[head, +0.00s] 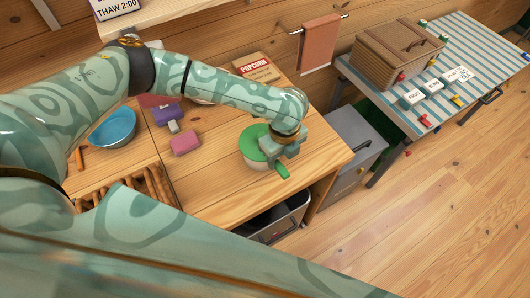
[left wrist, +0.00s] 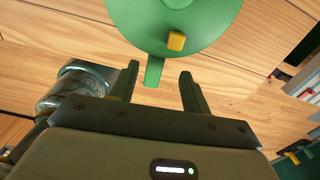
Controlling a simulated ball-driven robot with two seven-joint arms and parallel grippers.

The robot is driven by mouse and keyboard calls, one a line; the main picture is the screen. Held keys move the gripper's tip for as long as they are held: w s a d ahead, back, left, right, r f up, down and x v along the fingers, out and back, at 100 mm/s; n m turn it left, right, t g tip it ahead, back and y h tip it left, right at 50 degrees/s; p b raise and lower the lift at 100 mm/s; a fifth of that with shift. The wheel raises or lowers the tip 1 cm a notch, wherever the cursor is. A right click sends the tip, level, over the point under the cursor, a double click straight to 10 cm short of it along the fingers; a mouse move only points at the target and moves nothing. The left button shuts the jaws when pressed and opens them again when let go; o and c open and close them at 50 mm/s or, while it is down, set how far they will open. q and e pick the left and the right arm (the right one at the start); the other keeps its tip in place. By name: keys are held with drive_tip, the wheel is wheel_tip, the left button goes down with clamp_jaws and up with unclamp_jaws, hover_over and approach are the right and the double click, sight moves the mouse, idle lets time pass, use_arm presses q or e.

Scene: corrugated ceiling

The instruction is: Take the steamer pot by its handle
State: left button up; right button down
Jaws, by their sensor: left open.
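The steamer pot (head: 249,143) stands on the wooden counter near its right end, with a green lid and a pale body. Its green handle (head: 283,171) points toward the lower right. In the left wrist view the green lid (left wrist: 165,18) has a yellow knob (left wrist: 176,41), and the handle (left wrist: 154,71) points down toward my gripper. My left gripper (head: 279,153) is over the pot's right side and hides part of it. In the wrist view its open fingers (left wrist: 160,78) stand on either side of the handle's end, with gaps visible. My right gripper is not in view.
A blue bowl (head: 113,128), a pink block (head: 184,143), a purple box (head: 167,114) and a popcorn box (head: 256,66) are on the counter. A grey bin (head: 290,217) stands below its front edge. A striped table (head: 468,46) with a wicker basket (head: 391,58) is at right.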

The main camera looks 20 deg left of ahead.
sight(278, 165)
use_arm(q)
wheel_tip(278, 165, down, 2)
drive_tip(key=shift+w, duration=0.1)
drive_tip(key=shift+f, duration=0.35)
drive_tip(key=f, duration=0.3)
drive_tip(key=f+b, duration=0.1)
drive_tip(key=shift+s+a+f, duration=0.25)
clamp_jaws()
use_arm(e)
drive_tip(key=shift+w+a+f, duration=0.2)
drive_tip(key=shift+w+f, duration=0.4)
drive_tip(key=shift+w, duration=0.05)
